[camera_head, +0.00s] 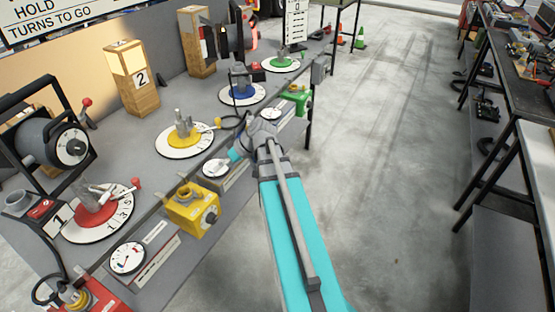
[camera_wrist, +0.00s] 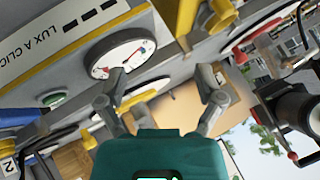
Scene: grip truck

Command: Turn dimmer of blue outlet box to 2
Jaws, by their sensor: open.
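The blue outlet box is not visible in the head view; my arm covers the stretch of bench front between the yellow outlet box (camera_head: 190,212) and the green outlet box (camera_head: 297,101). A blue dial base (camera_head: 243,90) on a white numbered disc stands on the bench behind my wrist. My gripper (camera_head: 222,164) is at the bench's front edge, by a round white gauge. In the wrist view, my gripper (camera_wrist: 160,92) has its fingers spread and nothing between them. A blue part (camera_wrist: 18,114) shows at the left edge; I cannot tell whether it is the outlet box. No dimmer setting is readable.
The bench holds a yellow-based dial (camera_head: 184,136), a red-based dial (camera_head: 98,208) and a wooden block marked 2 (camera_head: 135,80). A gauge (camera_wrist: 122,53) is close in the wrist view. The floor (camera_head: 400,130) right of my arm is clear up to another bench.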

